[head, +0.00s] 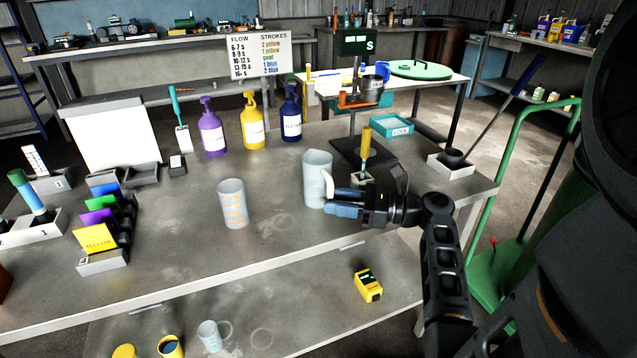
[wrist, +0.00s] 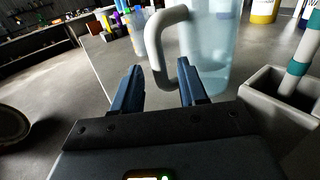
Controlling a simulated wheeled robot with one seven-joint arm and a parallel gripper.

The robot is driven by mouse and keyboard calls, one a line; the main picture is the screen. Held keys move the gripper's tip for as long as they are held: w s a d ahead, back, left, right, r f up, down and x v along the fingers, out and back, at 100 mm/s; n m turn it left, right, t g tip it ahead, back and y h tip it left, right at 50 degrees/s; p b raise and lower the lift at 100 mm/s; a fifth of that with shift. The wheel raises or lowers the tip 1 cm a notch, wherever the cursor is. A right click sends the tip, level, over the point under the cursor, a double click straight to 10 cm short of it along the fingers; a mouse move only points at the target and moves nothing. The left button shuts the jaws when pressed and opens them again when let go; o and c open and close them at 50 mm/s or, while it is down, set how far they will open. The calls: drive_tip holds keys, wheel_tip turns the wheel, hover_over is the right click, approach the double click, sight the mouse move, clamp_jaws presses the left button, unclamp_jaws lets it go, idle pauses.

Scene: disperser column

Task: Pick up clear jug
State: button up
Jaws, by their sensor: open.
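The clear jug (head: 317,178) stands upright on the grey workbench, right of its middle, with its pale handle (head: 328,184) toward my gripper. My gripper (head: 335,202) is open at the jug's right side, its fingers pointing left at it. In the wrist view the jug (wrist: 212,50) stands ahead, and its handle (wrist: 158,48) hangs between and just beyond the two blue fingertips (wrist: 160,82). The right fingertip is very close to the jug's wall; I cannot tell whether it touches.
A graduated clear cup (head: 232,204) stands left of the jug. Behind are purple (head: 212,132), yellow (head: 252,126) and blue (head: 291,117) pump bottles. A holder with a yellow-handled tool (head: 366,150) stands close behind my gripper. The front bench area is clear.

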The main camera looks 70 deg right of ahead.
drive_tip(key=shift+w+a, duration=0.1)
drive_tip(key=shift+w, duration=0.95)
clamp_jaws()
